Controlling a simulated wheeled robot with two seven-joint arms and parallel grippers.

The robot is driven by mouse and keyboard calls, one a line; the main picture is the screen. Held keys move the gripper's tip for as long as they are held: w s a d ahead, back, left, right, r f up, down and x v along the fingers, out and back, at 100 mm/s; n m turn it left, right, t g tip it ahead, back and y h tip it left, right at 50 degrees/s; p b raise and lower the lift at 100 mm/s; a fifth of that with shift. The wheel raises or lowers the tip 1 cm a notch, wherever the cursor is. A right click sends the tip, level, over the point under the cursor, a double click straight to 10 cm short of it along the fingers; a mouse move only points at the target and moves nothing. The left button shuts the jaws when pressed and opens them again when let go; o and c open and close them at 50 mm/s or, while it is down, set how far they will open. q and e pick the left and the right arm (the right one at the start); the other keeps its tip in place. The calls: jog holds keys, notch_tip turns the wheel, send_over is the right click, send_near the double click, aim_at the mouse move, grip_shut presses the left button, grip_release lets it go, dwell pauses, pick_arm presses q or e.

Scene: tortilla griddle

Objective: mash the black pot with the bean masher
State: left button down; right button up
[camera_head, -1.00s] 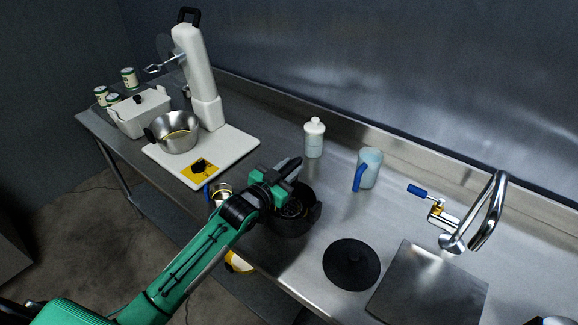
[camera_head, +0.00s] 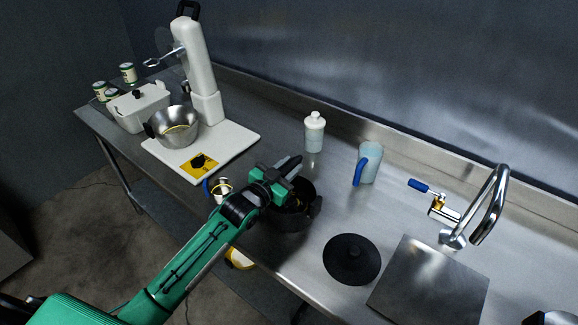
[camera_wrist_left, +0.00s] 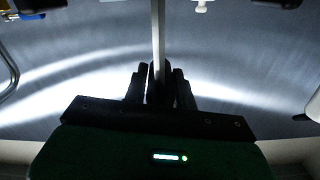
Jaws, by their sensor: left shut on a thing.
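The black pot (camera_head: 292,222) stands on the steel counter, partly hidden under my left gripper. My left gripper (camera_head: 290,164) is above the pot's rim, at its back left. In the left wrist view its dark fingers (camera_wrist_left: 158,84) are shut on a pale upright rod (camera_wrist_left: 158,35), which I take to be the bean masher's handle. The masher's head is hidden by the gripper and the pot, so I cannot tell how deep it sits. My right gripper is not in view.
A black round lid (camera_head: 351,262) lies right of the pot. A blue-handled pitcher (camera_head: 370,166) and a white bottle (camera_head: 315,134) stand behind. A small blue-handled cup (camera_head: 221,190) is left of the pot. A stand mixer (camera_head: 202,80), steel bowl (camera_head: 178,133) and tap (camera_head: 487,212) flank it.

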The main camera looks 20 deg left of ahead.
pick_arm(q)
jog(key=shift+f+b, duration=0.6)
jog(key=shift+f, duration=0.55)
jog(key=shift+r, duration=0.2)
jog(key=shift+r+p, duration=1.05)
jog(key=shift+p, duration=0.05)
jog(key=shift+f, duration=0.1)
jog(key=shift+a, duration=0.1)
